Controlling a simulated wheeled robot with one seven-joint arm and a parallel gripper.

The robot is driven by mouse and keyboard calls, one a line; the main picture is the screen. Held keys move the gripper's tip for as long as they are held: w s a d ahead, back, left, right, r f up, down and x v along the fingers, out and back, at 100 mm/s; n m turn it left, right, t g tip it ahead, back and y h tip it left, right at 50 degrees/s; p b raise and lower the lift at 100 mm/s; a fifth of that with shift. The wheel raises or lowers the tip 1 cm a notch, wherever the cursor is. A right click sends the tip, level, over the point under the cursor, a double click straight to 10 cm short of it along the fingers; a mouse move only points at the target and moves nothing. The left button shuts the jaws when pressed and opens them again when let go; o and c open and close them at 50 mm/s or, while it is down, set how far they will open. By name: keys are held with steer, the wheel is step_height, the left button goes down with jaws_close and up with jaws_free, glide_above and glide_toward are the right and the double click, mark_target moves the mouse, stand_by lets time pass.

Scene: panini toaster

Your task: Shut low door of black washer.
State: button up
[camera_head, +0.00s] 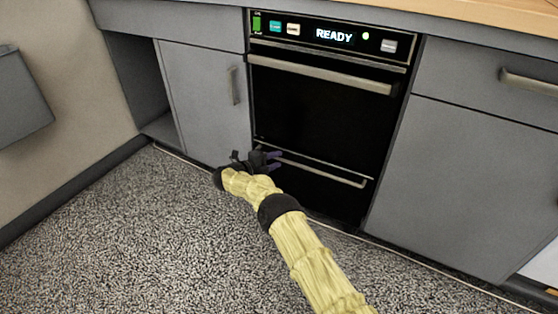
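The black washer (320,115) is built into the grey cabinets, with a lit panel reading "READY" and a long handle across its upper door. Its low door (338,200) is the black front below, with a thin bar handle (325,174) near its top. The low door looks nearly flush; I cannot tell if it stands slightly ajar. My gripper (275,161) is at the left end of the low door's handle, with its two dark fingers apart and nothing seen between them. I cannot tell whether it touches the door. My gripper hides part of the door's upper left.
A grey cabinet door (205,100) is left of the washer, with an open recess beyond it. Grey drawers and cabinet fronts (465,180) are on the right. A wooden counter (480,10) runs above. The speckled floor (130,235) is clear at the left.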

steer(key=p+v, duration=0.7)
steer(key=v, duration=1)
steer(key=shift+s+a, duration=0.25)
